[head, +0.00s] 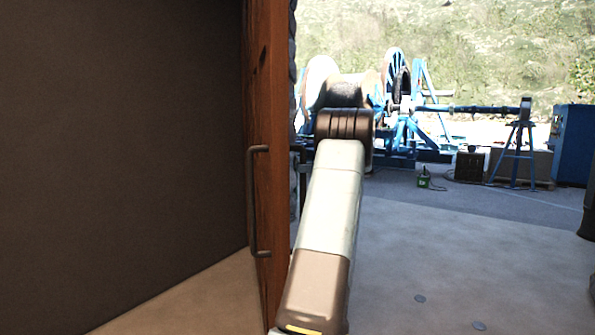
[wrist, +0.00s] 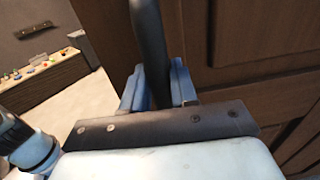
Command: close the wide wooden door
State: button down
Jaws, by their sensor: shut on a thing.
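The wooden door (head: 270,200) stands steeply angled, almost edge-on, left of centre in the head view. A dark bar handle (head: 253,205) is on its side facing me. In the wrist view, the door's dark panelled face (wrist: 250,40) fills the right. A dark upright handle bar (wrist: 150,35) passes between the two blue-grey fingers of my gripper (wrist: 157,88), which is shut on it. In the head view my arm reaches past the door's right side and hides the gripper.
A dark flat surface (head: 120,130) fills the left of the head view. Beyond the door are blue cable-reel machinery (head: 400,95), a blue stand (head: 517,150) and a blue cabinet (head: 573,145). The concrete floor (head: 450,255) at right is mostly clear. The wrist view shows a counter (wrist: 45,80) with small items.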

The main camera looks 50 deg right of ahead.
jog(key=shift+w+a+r, duration=0.1)
jog(key=shift+w+a, duration=0.05)
jog(key=c, duration=1)
grip_release()
jog(key=v, duration=1.4)
jog(key=shift+w, duration=0.1)
